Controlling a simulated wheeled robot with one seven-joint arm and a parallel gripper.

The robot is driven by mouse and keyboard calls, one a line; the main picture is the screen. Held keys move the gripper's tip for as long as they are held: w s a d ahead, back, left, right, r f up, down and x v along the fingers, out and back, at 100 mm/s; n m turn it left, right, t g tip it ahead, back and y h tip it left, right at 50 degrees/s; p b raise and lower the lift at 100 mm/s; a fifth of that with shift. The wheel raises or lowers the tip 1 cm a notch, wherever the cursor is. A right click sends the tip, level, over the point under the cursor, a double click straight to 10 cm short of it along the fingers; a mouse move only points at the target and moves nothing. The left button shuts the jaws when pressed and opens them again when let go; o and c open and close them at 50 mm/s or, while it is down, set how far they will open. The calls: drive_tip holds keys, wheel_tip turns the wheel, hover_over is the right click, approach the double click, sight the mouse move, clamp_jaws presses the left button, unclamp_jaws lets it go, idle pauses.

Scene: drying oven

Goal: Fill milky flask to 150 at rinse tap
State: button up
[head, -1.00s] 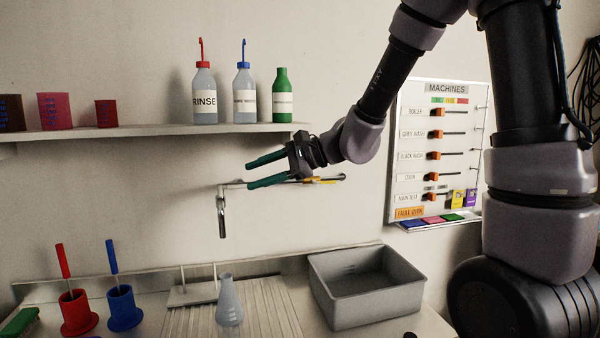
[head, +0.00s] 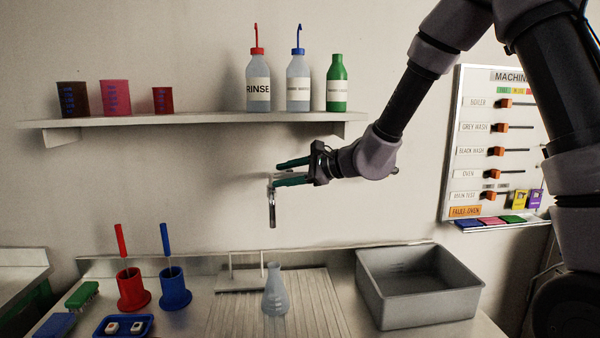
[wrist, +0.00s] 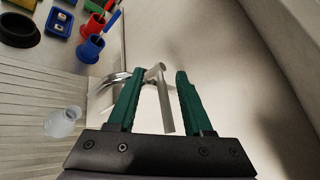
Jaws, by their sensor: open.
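The milky flask (head: 275,292) stands upright on the ribbed drainboard, below the tap; it also shows at the left of the wrist view (wrist: 62,122). The rinse tap (head: 271,208) comes out from the wall with its spout hanging down above the flask. My gripper (head: 277,172) is at the tap's height, its green fingers open and pointing left. In the wrist view, a metal tap part (wrist: 162,100) lies between the open fingers, apart from both as far as I can see. The flask's scale and level are too small to read.
A grey basin (head: 420,290) stands right of the drainboard (head: 232,312). Red (head: 133,290) and blue (head: 174,287) holders with brushes stand left. A shelf (head: 200,120) with beakers and bottles runs above my gripper. A machine board (head: 495,150) hangs at right.

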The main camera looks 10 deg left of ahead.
drive_tip(key=shift+w+a+f, duration=0.15)
drive_tip(key=shift+a+f, duration=0.05)
drive_tip(key=shift+a, duration=0.4)
clamp_jaws()
drive_tip(key=m+t, duration=0.1)
drive_tip(key=s+m+t+h, duration=0.1)
drive_tip(key=t, duration=0.1)
drive_tip(key=shift+a+m+h, duration=0.2)
drive_tip(key=shift+m+h, duration=0.1)
drive_tip(key=shift+d+m+t, duration=0.1)
drive_tip(key=shift+m+t, duration=0.3)
drive_tip(key=shift+f, duration=0.25)
idle(5.8)
